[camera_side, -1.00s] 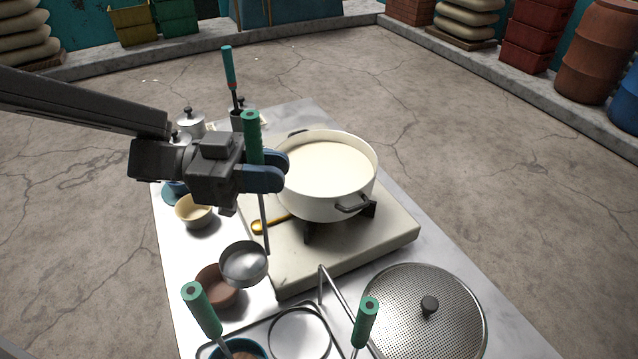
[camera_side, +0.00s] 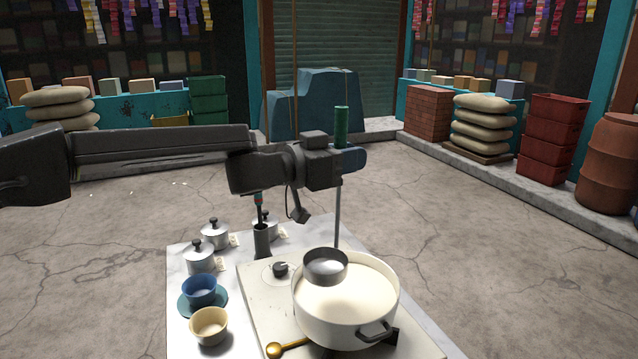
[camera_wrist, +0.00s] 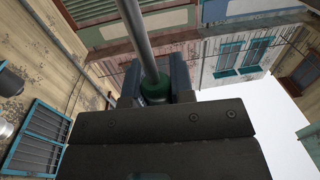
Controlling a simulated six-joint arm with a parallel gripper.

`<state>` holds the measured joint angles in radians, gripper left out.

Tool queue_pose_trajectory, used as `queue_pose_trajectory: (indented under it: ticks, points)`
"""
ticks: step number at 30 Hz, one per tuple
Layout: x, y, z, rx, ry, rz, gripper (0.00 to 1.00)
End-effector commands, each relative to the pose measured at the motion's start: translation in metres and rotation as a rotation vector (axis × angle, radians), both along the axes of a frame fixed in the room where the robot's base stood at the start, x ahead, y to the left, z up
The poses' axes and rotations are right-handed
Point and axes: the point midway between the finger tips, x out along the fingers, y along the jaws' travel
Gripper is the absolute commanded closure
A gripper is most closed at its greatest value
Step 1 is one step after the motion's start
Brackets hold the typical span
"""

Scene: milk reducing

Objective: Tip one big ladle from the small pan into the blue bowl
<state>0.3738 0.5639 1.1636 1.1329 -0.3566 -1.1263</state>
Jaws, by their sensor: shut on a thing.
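My gripper (camera_side: 350,158) is shut on the green handle (camera_side: 341,127) of a metal ladle, high above the stove. The wrist view shows the ladle's grey shaft (camera_wrist: 140,40) and green grip between my fingers (camera_wrist: 157,88). The shaft hangs upright, and the ladle's cup (camera_side: 326,267) is at the far-left part of a white pan (camera_side: 345,333) of creamy milk (camera_side: 362,287). I cannot tell whether the cup touches the milk or what it holds. The blue bowl (camera_side: 200,287) stands on a blue saucer (camera_side: 187,305), left of the pan.
A cream bowl (camera_side: 209,323) stands in front of the blue bowl. Several lidded metal pots (camera_side: 200,260) and a dark utensil holder (camera_side: 262,242) stand behind. A golden spoon (camera_side: 277,350) lies on the stove slab (camera_side: 255,300) by the pan.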

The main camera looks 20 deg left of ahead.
Motion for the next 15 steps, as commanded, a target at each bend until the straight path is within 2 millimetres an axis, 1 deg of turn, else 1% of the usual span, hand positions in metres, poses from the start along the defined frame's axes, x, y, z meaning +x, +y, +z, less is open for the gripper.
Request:
queue_pose_trajectory:
  ticks: [1, 3, 6, 11, 15]
  points:
    - [0.007, -0.005, 0.001, -0.001, -0.001, 0.03, 1.0]
    - [0.014, -0.008, 0.001, 0.0, -0.001, 0.068, 1.0]
    - [0.02, -0.01, 0.001, -0.001, 0.001, 0.098, 1.0]
    - [0.021, -0.011, -0.005, 0.001, 0.003, 0.107, 1.0]
    - [0.021, -0.01, -0.016, 0.001, 0.003, 0.107, 1.0]
